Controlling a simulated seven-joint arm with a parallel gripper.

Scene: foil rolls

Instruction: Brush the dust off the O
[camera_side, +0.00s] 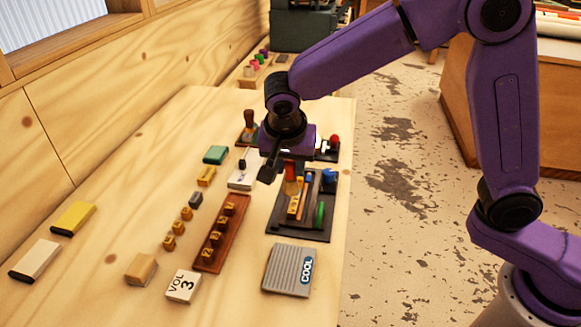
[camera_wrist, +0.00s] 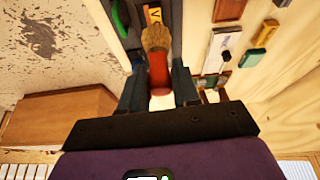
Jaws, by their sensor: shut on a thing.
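My gripper (camera_side: 288,170) is shut on a brush with a red handle (camera_wrist: 158,72) and tan bristles. The brush (camera_side: 291,187) shows as orange-red below my gripper in the side view, over the dark tray (camera_side: 318,231). In the wrist view it lies between both fingers, bristles away from the palm. A brown rack (camera_side: 235,215) holds several golden letter blocks (camera_side: 216,238), left of the tray. Several similar small blocks (camera_side: 180,228) lie loose left of the rack. Their letters are too small to read surely, so I cannot tell which is the O.
The tray holds a yellow lettered strip (camera_side: 294,206), a green item (camera_side: 320,215) and a blue item (camera_side: 329,177). A grey ribbed block marked COOL (camera_side: 286,270) and a VOL 3 block (camera_side: 183,287) lie in front. Bare wood separates the left blocks.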

